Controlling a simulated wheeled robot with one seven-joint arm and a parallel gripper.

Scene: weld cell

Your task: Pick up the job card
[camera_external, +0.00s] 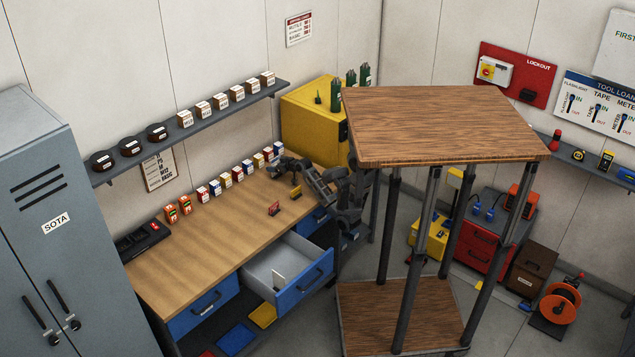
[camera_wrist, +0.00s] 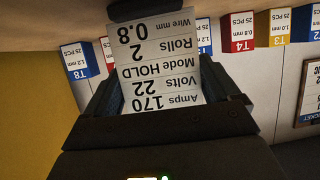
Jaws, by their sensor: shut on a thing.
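The job card (camera_wrist: 160,65) is a white card with black print, upside down in the wrist view. It reads Amps 170, Volts 22, Mode HOLD, Rolls 2, Wire mm 0.8. My gripper (camera_wrist: 168,90) is shut on it, with a dark finger on each side. In the external view my gripper (camera_external: 281,166) is at the back right of the wooden workbench (camera_external: 190,255), close to the row of small boxes. I cannot make out the card there.
Small labelled boxes (camera_external: 227,180) line the bench's back edge; some show behind the card, including T4 (camera_wrist: 238,40). An open drawer (camera_external: 285,270) juts from the front. A yellow cabinet (camera_external: 308,125) and a tall wooden-topped stand (camera_external: 440,120) flank my arm. The bench's middle is clear.

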